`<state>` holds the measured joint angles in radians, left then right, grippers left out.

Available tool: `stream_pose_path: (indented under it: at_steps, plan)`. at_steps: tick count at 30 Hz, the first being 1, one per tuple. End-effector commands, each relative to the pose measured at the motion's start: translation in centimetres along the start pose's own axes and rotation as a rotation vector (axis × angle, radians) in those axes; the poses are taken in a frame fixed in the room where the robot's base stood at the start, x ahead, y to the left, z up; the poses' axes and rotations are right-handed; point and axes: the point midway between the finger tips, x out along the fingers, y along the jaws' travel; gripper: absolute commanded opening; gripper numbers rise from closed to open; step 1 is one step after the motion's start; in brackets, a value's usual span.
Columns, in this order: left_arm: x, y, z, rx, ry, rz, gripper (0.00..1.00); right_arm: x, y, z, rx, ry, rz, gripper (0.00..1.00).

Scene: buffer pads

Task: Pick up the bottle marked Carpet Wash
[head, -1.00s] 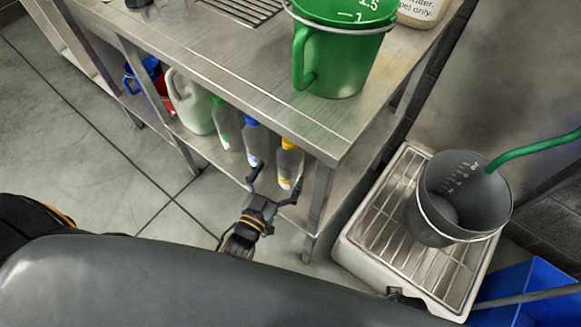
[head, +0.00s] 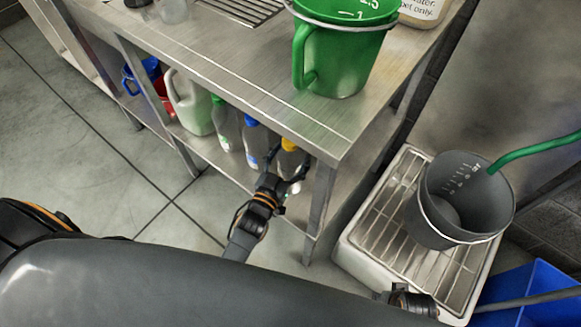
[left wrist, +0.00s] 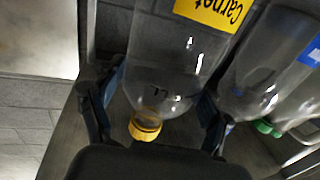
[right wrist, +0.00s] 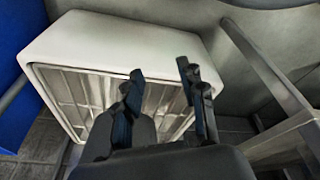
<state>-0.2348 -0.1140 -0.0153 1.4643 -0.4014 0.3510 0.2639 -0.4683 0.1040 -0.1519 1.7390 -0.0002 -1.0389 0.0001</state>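The clear bottle with a yellow cap (head: 289,145) stands on the lower shelf of the steel table, near its right leg. In the left wrist view, its yellow label (left wrist: 215,12) reads "Carpet"; the rest of the label is out of frame. My left gripper (head: 287,166) is at this bottle, with one finger on each side of it. In the left wrist view the fingers (left wrist: 160,108) are spread around the bottle's upper part, and do not look closed on it. My right gripper (right wrist: 165,88) is open and empty, above the white-rimmed sink.
A blue-capped bottle (head: 251,140) stands close beside the yellow-capped one, then a green-capped bottle (head: 225,125) and a white jug (head: 190,102). The tabletop edge (head: 250,95) overhangs the shelf. A grey bucket (head: 440,225) sits on the sink grate (head: 385,215).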

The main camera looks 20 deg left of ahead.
Motion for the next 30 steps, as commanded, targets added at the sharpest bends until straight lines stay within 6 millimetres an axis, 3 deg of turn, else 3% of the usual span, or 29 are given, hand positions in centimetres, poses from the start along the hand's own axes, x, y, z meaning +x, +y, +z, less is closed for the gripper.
stream_pose_path:
  at_steps: [1, 6, 19, 29, 30]
  plan:
    - [0.0, 0.0, 0.0, 0.0, 0.0, 0.0, 0.57, 0.0, 0.0, 0.0, 0.0, 0.0, 0.0, 0.4]
    - [0.0, 0.0, 0.0, 0.0, 0.001, 0.0, 0.26, 0.0, 0.0, 0.0, 0.0, 0.0, 0.0, 0.4]
    - [0.0, 0.0, -0.8, 0.0, 0.002, 0.0, 0.26, 0.2, 0.0, 0.0, 0.0, 0.006, 0.0, 0.4]
    - [-0.1, 0.0, -4.0, 0.002, 0.001, 0.001, 0.26, 3.6, -0.2, 3.1, -0.005, -0.029, -0.003, 0.4]
    - [-1.4, 0.0, -3.5, 0.001, -0.005, 0.001, 0.26, 3.9, -0.2, 3.3, -0.005, -0.028, -0.004, 0.4]
